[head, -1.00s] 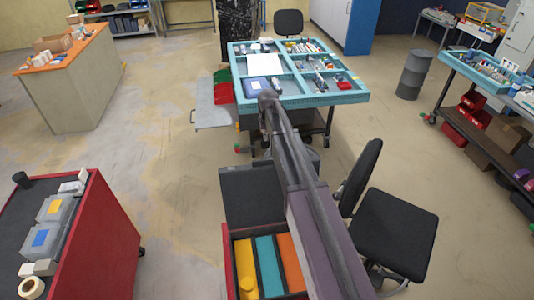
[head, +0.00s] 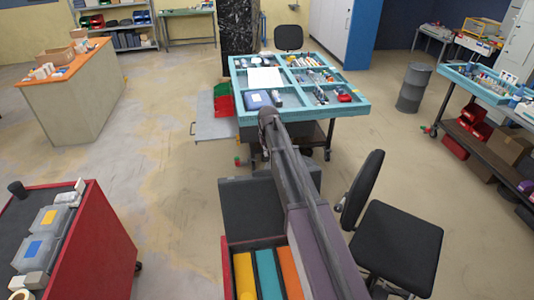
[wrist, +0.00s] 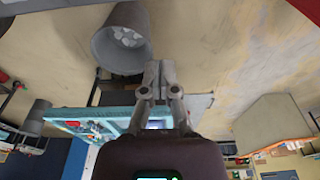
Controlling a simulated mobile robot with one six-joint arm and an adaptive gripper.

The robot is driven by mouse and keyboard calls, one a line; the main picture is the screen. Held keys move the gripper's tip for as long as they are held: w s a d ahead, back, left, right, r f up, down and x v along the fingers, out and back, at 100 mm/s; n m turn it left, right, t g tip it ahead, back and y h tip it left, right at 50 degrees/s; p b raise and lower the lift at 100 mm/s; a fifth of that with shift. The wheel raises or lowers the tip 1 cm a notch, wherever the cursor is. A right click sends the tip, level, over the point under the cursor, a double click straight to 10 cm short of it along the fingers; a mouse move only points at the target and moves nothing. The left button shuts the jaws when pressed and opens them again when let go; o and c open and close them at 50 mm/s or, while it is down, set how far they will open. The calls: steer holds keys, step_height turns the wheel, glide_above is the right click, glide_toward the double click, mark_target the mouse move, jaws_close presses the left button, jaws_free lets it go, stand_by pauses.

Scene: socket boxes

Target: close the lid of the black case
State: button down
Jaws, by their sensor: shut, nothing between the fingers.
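The black case (head: 257,242) is open at the bottom of the head view, with yellow, teal and orange strips inside. Its dark lid (head: 250,208) stands open on the far side. My arm crosses in front of the right part of the case and lid and hides some of both. The arm reaches beyond the lid, toward the blue table. My gripper (wrist: 158,78) is shut and empty in the wrist view. Its fingers are not clear in the head view. The case does not show in the wrist view.
A black chair (head: 398,246) stands close to the right of my arm. A blue-topped table (head: 350,107) with trays of parts is beyond the arm's end. A red cart (head: 105,235) is at the lower left. Floor is clear between cart and table.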

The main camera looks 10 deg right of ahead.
steer(key=shift+f+b, duration=3.15)
steer(key=shift+f, duration=0.35)
steer(key=s, duration=0.1)
steer(key=s+r+p, duration=0.1)
steer(key=s, duration=0.1)
steer(key=shift+r, duration=0.1)
steer(key=shift+s, duration=0.15)
